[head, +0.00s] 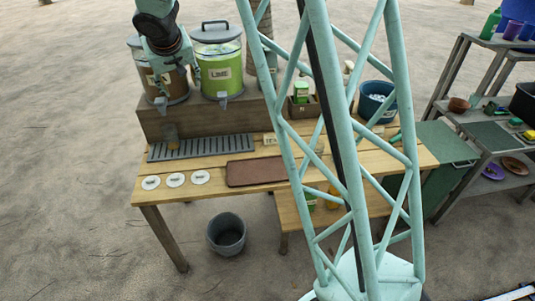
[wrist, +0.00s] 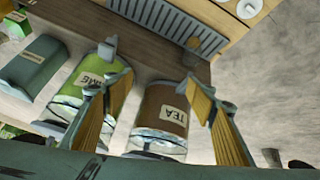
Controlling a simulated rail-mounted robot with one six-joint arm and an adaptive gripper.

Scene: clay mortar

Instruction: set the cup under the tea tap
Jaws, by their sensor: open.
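A small brownish translucent cup (head: 170,132) stands at the back of the slatted drip tray (head: 215,147), below the tap of the tea dispenser (head: 148,84). The wrist view, turned upside down, shows the cup (wrist: 193,43) close to the tea tap (wrist: 190,58); its exact alignment under the spout is hard to tell. The dispenser labelled TEA (wrist: 165,108) has brown contents. My gripper (wrist: 158,80) is open, with its two yellow-padded fingers apart and nothing between them. It is up by the dispensers, away from the cup, and my wrist hides part of the tea dispenser in the head view.
The green lime dispenser (head: 218,75) stands right of the tea one on a raised wooden shelf. Three white round coasters (head: 175,180) and a brown mat (head: 255,172) lie on the table's front. A grey bucket (head: 227,233) is on the sand. My lattice column blocks the middle right.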

